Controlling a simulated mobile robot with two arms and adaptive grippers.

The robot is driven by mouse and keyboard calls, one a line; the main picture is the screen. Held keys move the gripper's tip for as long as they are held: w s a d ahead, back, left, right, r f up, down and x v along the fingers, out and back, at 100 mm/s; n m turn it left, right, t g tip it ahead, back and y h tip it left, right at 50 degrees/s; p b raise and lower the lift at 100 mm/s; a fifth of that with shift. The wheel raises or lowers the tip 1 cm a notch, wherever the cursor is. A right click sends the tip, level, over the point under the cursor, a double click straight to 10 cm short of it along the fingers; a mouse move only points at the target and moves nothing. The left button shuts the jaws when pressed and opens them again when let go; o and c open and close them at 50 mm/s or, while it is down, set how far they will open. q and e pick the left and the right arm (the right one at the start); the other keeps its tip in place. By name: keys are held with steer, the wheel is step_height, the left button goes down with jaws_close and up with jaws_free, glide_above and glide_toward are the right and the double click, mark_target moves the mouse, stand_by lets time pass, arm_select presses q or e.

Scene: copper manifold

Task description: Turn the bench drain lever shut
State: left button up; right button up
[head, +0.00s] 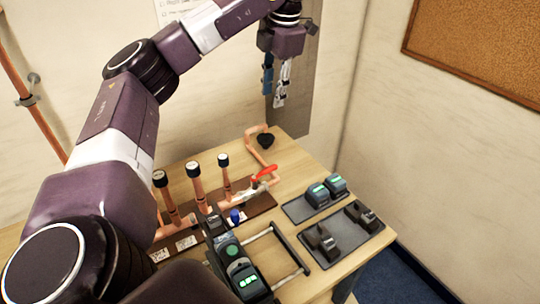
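A red lever handle (264,172) sits at the right end of the copper manifold (201,200), above a pale metal valve body (250,193). The handle is tilted, its right end higher in the picture. My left gripper (273,97) hangs in front of the back wall, above and beyond the manifold, fingers pointing down. One finger looks blue and the other silver. They stand apart with nothing between them, and the gripper is well clear of the lever. My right gripper is not in view.
Several copper risers with dark caps (195,169) stand on the manifold. A blue knob (235,216) is in front. A black device with green lights (240,268) lies nearer. A curved copper pipe (253,146) rises behind.

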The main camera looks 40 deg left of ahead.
arm_select(q)
steer(key=b, duration=1.8)
glide_toward(270, 167)
steer(key=p+x, duration=0.1)
steer(key=x, duration=0.6)
steer(key=shift+s+f, duration=0.1)
steer(key=shift+a+f, duration=0.15)
steer(key=shift+f, duration=0.5)
jaws_close()
